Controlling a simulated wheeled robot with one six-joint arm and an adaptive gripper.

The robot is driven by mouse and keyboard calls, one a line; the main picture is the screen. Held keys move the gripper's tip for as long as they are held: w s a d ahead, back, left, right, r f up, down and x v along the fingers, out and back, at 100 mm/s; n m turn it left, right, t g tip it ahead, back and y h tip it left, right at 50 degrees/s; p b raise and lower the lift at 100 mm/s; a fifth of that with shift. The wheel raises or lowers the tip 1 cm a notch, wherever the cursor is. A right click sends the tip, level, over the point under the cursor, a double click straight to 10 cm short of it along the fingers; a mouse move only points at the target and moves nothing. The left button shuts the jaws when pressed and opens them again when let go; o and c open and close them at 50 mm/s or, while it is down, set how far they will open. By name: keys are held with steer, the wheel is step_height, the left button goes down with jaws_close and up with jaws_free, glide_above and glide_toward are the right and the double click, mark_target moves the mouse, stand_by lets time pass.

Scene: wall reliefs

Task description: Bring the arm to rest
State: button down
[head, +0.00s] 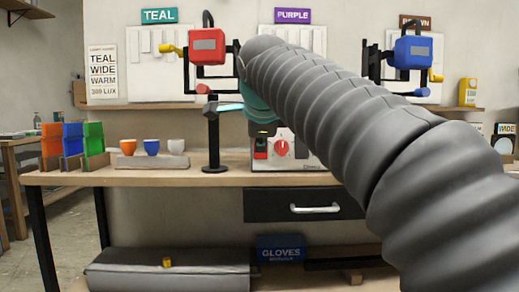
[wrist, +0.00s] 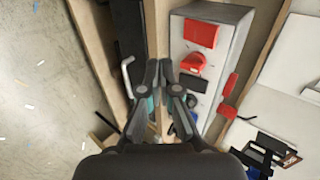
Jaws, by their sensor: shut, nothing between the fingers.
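My gripper (wrist: 160,68) shows in the wrist view with its two dark fingers together and nothing between them. It hangs above the bench edge, between the dark drawer front and the control box (wrist: 208,60) with its red knob (wrist: 193,63). In the head view my grey ribbed arm crosses from the lower right to the upper middle and hides most of the gripper. The control box (head: 312,152) stands on the bench behind the arm, partly covered by it.
The bench (head: 150,178) carries coloured holders (head: 72,140), small cups (head: 152,147) on a block, and a black stand (head: 214,140). A red device (head: 207,46) and a blue device (head: 413,52) hang on the wall. A drawer (head: 270,206) is under the bench; floor at left is clear.

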steer(key=shift+s+r, duration=0.1)
steer(key=shift+s, duration=0.1)
stand_by(0.3)
steer(key=s+f+n+g, duration=0.3)
steer(key=s+f+n, duration=0.1)
steer(key=f+n, duration=1.05)
steer(key=s+d+f+n+g+p, duration=0.1)
steer(key=s+d+f+p, duration=0.1)
steer(key=s+d+f, duration=0.6)
steer(key=s+d+f+n+p, duration=0.1)
steer(key=s+d+f, duration=0.7)
steer(key=s, duration=0.8)
steer(key=shift+d+f+n+g+h+p, duration=0.15)
steer(key=shift+f+n+g+h+p, duration=0.25)
steer(key=shift+f, duration=0.9)
